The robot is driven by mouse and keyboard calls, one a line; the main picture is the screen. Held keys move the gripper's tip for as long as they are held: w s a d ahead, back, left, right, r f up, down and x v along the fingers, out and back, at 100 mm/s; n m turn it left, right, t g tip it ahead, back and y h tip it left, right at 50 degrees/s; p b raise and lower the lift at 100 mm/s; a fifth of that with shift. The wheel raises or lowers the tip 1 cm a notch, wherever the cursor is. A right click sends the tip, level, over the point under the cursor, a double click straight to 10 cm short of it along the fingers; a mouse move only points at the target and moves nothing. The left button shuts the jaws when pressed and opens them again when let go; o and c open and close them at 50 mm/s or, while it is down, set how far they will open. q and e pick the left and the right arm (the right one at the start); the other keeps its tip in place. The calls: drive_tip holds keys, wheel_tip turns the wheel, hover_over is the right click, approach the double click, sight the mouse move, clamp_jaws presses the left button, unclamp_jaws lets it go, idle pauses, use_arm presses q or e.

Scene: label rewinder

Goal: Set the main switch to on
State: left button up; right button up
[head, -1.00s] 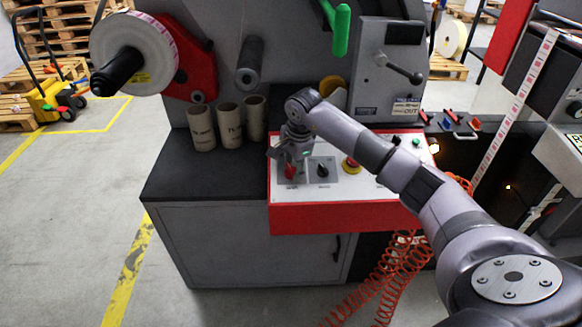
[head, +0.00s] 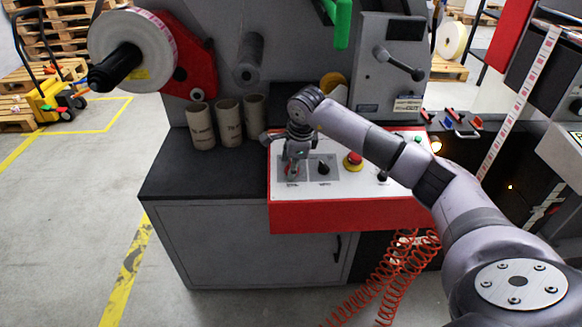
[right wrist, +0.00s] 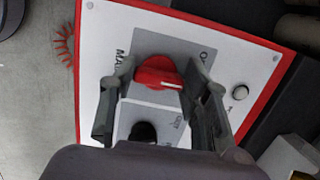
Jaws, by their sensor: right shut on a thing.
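The main switch is a red rotary knob (right wrist: 158,72) on a grey plate, with a white line on its right-hand part in the right wrist view. Its plate letters are partly cut off by my fingers, and I cannot read which setting the line points to. In the head view, the knob (head: 292,172) is mostly hidden behind my right gripper (head: 295,167). My right gripper (right wrist: 163,92) is shut on the red knob, one finger on each side. My left gripper is not in view.
The white control panel (head: 345,192) with a red front also has a black knob (head: 323,170) close to the right of my gripper and a red button (head: 354,158) on yellow. Several cardboard cores (head: 229,128) stand to the left. Coiled red hoses (head: 395,275) hang below.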

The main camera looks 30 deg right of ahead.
drive_tip(key=m+b, duration=0.1)
drive_tip(key=m, duration=0.2)
drive_tip(key=m+b, duration=0.1)
drive_tip(key=m, duration=0.2)
drive_tip(key=shift+t+h, duration=0.3)
drive_tip(key=shift+t, duration=0.1)
drive_tip(key=shift+m, duration=0.3)
drive_tip(key=o, duration=1.2)
drive_tip(key=shift+c, duration=0.2)
drive_tip(key=shift+r, duration=0.15)
drive_tip(key=v, duration=1.1)
drive_tip(key=shift+r, duration=0.4)
